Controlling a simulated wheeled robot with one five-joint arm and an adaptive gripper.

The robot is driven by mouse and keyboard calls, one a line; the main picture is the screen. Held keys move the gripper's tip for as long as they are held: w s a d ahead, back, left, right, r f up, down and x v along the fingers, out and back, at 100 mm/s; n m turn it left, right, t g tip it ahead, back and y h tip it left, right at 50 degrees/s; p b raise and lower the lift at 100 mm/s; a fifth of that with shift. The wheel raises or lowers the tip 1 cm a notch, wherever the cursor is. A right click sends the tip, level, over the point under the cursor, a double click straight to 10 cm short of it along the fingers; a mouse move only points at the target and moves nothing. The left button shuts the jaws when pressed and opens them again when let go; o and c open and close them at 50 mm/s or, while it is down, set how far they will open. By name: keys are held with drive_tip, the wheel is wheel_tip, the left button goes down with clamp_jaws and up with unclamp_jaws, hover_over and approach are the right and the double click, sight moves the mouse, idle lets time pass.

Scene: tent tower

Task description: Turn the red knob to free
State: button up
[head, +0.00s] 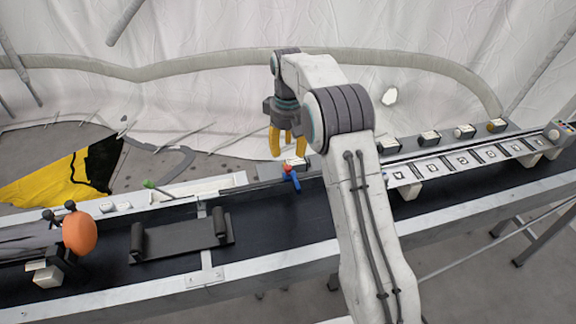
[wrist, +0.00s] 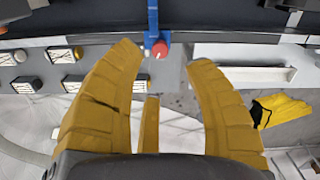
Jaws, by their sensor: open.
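The red knob (wrist: 159,50) shows in the wrist view just beyond and between my fingertips, at the end of a blue bar-shaped part (wrist: 153,20). In the head view the red knob (head: 287,167) sits at the far edge of the dark bench, with the blue part (head: 294,182) slanting down beside it. My gripper (wrist: 165,52) is open, its yellow fingers spread to either side of the knob and apart from it. In the head view my gripper (head: 288,145) points down just above and behind the knob. The knob's markings cannot be read.
A row of small labelled boxes (head: 430,138) lines the back right, behind a rail with square plates (head: 462,160). An orange rounded object (head: 79,233) and a dark flat tray (head: 180,240) are on the left of the bench. White fabric walls stand behind.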

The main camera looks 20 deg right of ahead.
sight(288, 166)
drive_tip(key=n, duration=0.3)
drive_tip(key=shift+w, duration=0.1)
drive_tip(key=shift+f+n, duration=0.25)
drive_tip(key=shift+n, duration=0.25)
drive_tip(key=shift+f, duration=3.45)
clamp_jaws()
